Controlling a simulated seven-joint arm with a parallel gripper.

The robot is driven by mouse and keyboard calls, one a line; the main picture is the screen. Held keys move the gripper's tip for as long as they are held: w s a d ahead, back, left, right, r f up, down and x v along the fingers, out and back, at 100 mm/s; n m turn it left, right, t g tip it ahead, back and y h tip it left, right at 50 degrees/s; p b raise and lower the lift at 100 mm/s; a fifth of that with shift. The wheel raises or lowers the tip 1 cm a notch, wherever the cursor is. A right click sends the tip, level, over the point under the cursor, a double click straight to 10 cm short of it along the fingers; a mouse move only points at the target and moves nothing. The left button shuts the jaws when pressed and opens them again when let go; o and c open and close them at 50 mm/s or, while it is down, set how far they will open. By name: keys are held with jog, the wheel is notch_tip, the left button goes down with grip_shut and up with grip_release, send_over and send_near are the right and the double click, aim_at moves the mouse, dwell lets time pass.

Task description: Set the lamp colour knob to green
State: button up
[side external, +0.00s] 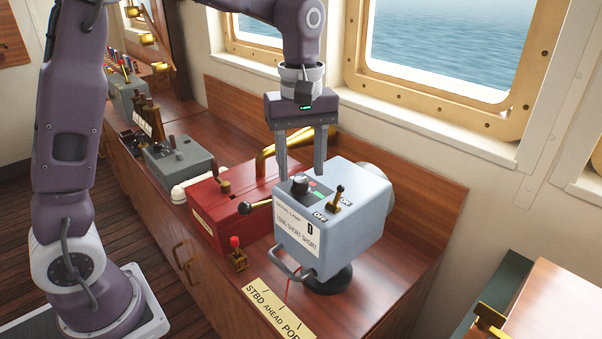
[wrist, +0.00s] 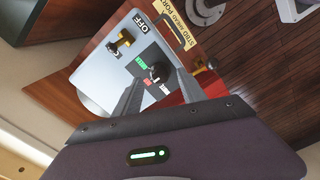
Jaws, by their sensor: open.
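The signal lamp is a grey-blue box (side external: 335,235) on the wooden counter. It carries a black colour knob (side external: 300,184) on a dark plate on its top; the knob also shows in the wrist view (wrist: 159,72). A green mark (wrist: 139,61) and a red mark (wrist: 147,83) lie beside the knob. Which mark the knob points to is too small to tell. My gripper (side external: 301,170) is open just above the knob, with one finger on each side of it. In the wrist view the knob shows between the fingertips; contact cannot be seen.
A red-tipped lever (side external: 236,248) is in front. The counter right of the lamp is clear.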

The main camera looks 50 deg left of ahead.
notch_tip(320, 180, down, 2)
jog(key=shift+f, duration=0.2)
grip_shut()
jog(key=shift+m, duration=0.4)
jog(key=m, duration=0.5)
jog(key=shift+r+m, duration=0.1)
jog(key=shift+m, duration=0.2)
jog(key=m, duration=0.5)
jog(key=shift+a, duration=0.1)
jog(key=shift+m, duration=0.4)
grip_release()
